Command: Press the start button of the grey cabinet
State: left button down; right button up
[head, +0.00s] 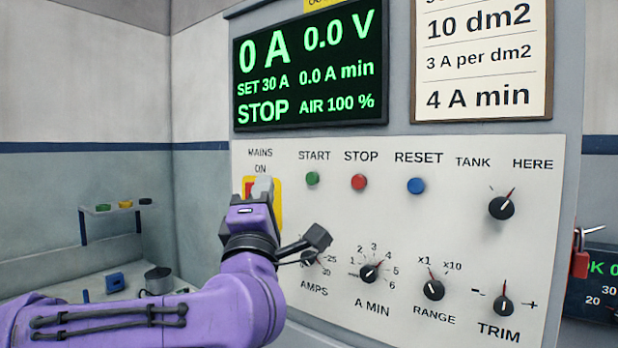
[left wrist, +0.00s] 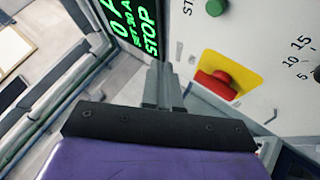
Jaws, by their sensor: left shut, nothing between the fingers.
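The grey cabinet (head: 400,230) fills the right of the head view. Its green START button (head: 313,178) sits on the panel under that label, and a green button (left wrist: 216,7) shows at the top edge of the left wrist view. My left gripper (head: 262,187) is shut and empty, in front of the red MAINS switch on its yellow plate (head: 278,199), left of and slightly below START. In the left wrist view the closed fingers (left wrist: 160,85) point at the panel, beside the red switch (left wrist: 215,84). Contact cannot be told. My right gripper is out of view.
The red STOP button (head: 359,182) and blue RESET button (head: 416,186) are right of START. Several black knobs stick out below. The display (head: 310,68) reads STOP, 0 A and 0.0 V. A red padlock (head: 580,254) hangs at the right edge.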

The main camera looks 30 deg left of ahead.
aim_at(312, 178)
pick_arm(q)
jog(key=shift+d, duration=0.1)
jog(key=shift+w+d+p, duration=0.2)
jog(key=shift+w+p, duration=0.65)
jog(key=shift+w, duration=1.45)
jog(key=shift+w+d+p, duration=0.2)
jog(key=shift+w+p, duration=0.6)
jog(key=shift+w, duration=1.45)
